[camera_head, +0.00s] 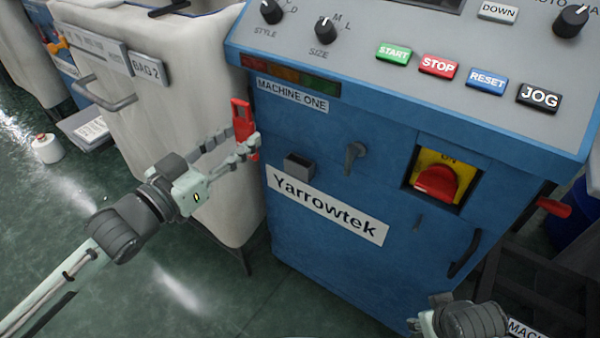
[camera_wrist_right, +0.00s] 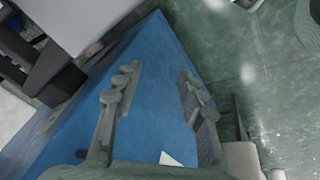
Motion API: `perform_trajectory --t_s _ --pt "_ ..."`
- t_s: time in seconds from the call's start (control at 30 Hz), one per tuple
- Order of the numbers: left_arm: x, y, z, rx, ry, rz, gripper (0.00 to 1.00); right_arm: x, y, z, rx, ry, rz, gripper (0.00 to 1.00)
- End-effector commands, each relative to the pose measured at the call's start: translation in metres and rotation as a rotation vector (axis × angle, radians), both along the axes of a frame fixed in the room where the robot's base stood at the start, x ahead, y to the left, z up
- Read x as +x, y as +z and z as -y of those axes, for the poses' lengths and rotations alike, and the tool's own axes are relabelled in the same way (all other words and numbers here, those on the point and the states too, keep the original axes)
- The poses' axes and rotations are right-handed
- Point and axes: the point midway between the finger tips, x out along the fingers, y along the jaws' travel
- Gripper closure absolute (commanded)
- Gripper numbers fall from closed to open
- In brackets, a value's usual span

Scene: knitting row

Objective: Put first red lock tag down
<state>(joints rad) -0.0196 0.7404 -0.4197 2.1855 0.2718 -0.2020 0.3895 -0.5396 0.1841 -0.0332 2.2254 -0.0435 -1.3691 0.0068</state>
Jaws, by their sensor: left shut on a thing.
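The red lock tag (camera_head: 242,122) is upright in the fingers of my left gripper (camera_head: 250,146), in front of the left edge of the blue Yarrowtek machine (camera_head: 330,155). The gripper is shut on it, and the fingers cover its lower part. My right gripper (camera_wrist_right: 158,105) is open and empty in the right wrist view, with the blue machine side beyond its fingers. In the head view only part of my right wrist shows at the bottom right.
A small dark box (camera_head: 298,166) sticks out of the machine front, beside a grey handle (camera_head: 354,156). A red rotary switch (camera_head: 436,181) sits on a yellow plate. A cream fabric bin (camera_head: 170,100) stands left of the machine. A white yarn cone (camera_head: 46,148) stands on the green floor.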

Motion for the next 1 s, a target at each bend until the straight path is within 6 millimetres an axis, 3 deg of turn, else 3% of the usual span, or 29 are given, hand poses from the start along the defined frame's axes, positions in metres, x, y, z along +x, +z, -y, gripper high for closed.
perform_trajectory --t_s 0.17,0.6,0.83,1.0 --pt "0.006 -0.003 0.01 -0.003 -0.001 -0.001 0.89 -0.007 -0.01 0.005 -0.008 -0.011 -0.033 0.6" --pt "0.053 -0.058 0.088 -0.001 -0.002 0.0 0.89 -0.01 0.004 0.005 -0.014 -0.012 -0.024 0.6" --pt "0.059 -0.069 0.098 0.003 -0.003 0.0 0.89 -0.011 0.008 0.005 -0.016 -0.012 -0.024 0.6" --pt "0.058 -0.094 0.097 0.003 -0.002 -0.003 0.89 -0.012 0.009 0.005 -0.019 -0.014 -0.026 0.6"
